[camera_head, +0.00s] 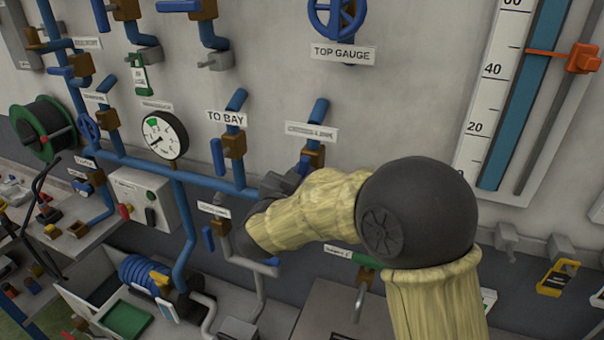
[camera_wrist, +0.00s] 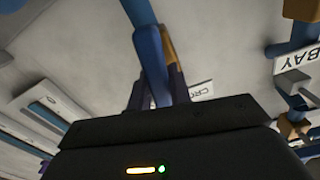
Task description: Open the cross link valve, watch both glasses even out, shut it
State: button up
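The cross link valve (camera_head: 313,156) has a brown body and a blue lever, below its partly readable label (camera_head: 311,132). The lever (camera_wrist: 152,65) runs down between the dark fingers of my gripper (camera_wrist: 159,90) in the wrist view. The fingers stand close on both sides of it; I cannot tell if they clamp it. In the head view my gripper (camera_head: 288,180) is at the valve, and the lever's lower end is hidden. One tall glass (camera_head: 515,100) with a blue column and a scale stands at the upper right. I cannot make out a second glass in the head view.
The TO BAY valve (camera_head: 234,145) is close at left, with its lever hanging down. A round pressure gauge (camera_head: 164,135) and blue pipes are further left. An orange pointer (camera_head: 582,57) sits beside the tall glass. Another valve (camera_head: 221,226) is below left.

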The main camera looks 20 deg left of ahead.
jog(key=shift+f+m+b, duration=0.2)
jog(key=shift+m+b, duration=0.2)
jog(key=shift+b, duration=0.45)
grip_shut()
jog(key=m+b, duration=0.1)
jog(key=b, duration=0.1)
jog(key=m+b, duration=0.1)
jog(key=b, duration=0.1)
jog(key=shift+d+f, duration=0.1)
jog(key=shift+f, duration=0.15)
jog(key=m+b, duration=0.4)
jog(key=b, duration=0.3)
jog(key=shift+f, duration=0.15)
jog(key=m+b, duration=0.5)
jog(key=b, duration=0.2)
jog(key=shift+d+m, duration=0.1)
jog(key=shift+m, duration=0.3)
jog(key=m+b, duration=0.3)
jog(key=o, duration=0.9)
grip_release()
jog(key=shift+r, duration=0.2)
